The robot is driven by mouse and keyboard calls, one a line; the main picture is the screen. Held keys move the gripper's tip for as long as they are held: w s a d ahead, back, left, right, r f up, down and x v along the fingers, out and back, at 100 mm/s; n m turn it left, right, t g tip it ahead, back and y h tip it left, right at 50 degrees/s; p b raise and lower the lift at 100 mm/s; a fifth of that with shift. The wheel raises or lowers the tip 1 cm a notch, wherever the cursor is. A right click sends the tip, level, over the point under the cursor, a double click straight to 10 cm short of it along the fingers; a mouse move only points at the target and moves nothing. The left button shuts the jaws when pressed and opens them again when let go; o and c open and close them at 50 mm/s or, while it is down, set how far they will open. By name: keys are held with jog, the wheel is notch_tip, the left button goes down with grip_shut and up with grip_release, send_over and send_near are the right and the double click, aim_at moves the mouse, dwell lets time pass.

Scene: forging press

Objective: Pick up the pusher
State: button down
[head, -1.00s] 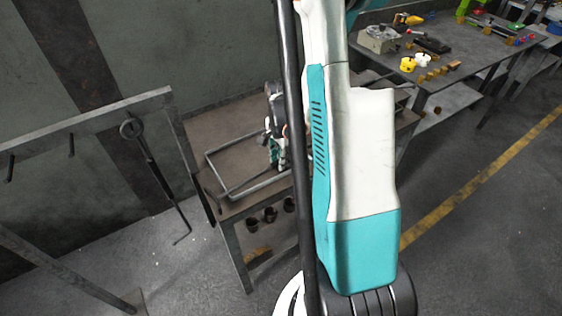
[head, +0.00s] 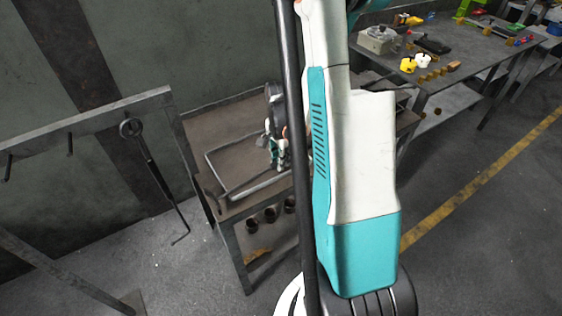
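A long dark tool with a ring at its top and a bent lower end (head: 152,170) hangs from the rack at the left. A thin grey bent rod (head: 216,176) lies on the brown metal table (head: 228,128). I cannot tell for sure which of the two is the pusher. My gripper (head: 277,150) is over this table, beside the rod's right part, and is partly hidden behind my own arm and a black pole. Its fingers are too small and covered to show whether they are open or hold anything.
The metal rack (head: 95,115) has free hooks left of the hanging tool. Several dark cylinders (head: 271,213) sit on the table's lower shelf. A workbench (head: 480,52) with yellow parts and tools stands at the upper right. The floor at the right is clear.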

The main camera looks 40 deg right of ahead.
jog(key=shift+r, duration=0.1)
dwell(0.3)
jog(key=shift+r+p, duration=0.3)
jog(key=shift+p, duration=0.25)
notch_tip(320, 180, up, 20)
jog(key=p, duration=0.6)
jog(key=shift+f, duration=0.15)
jog(key=c, duration=2.2)
grip_release()
jog(key=shift+c, duration=0.2)
grip_shut()
